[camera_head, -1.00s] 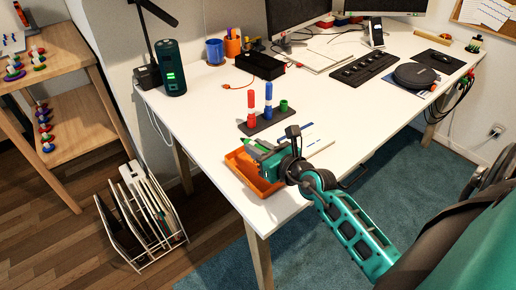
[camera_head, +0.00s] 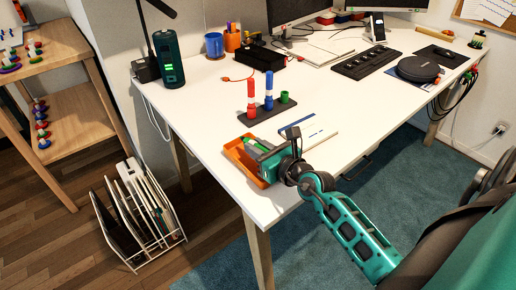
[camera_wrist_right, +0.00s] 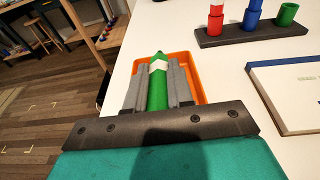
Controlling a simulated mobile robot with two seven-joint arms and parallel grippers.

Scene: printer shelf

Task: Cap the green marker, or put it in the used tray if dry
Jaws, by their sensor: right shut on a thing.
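My right gripper (camera_wrist_right: 158,88) is shut on the green marker (camera_wrist_right: 157,80), which lies lengthwise between the fingers. A white band and a tapered green tip show at its far end; no cap shows on that tip. In the head view the right gripper (camera_head: 256,147) is at the orange tray (camera_head: 233,152), over its inner side. The tray's rim also shows behind the fingers in the wrist view (camera_wrist_right: 196,66). A dark stand (camera_head: 256,118) holds a red marker, a blue marker and a short green cap (camera_head: 284,97). My left gripper is out of view.
A white and blue booklet (camera_head: 308,130) lies right of the gripper. A black box (camera_head: 260,58), a dark green cylinder (camera_head: 168,60) and a keyboard (camera_head: 366,64) stand farther back. The desk's near left edge is close to the tray. The desk between the stand and keyboard is clear.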

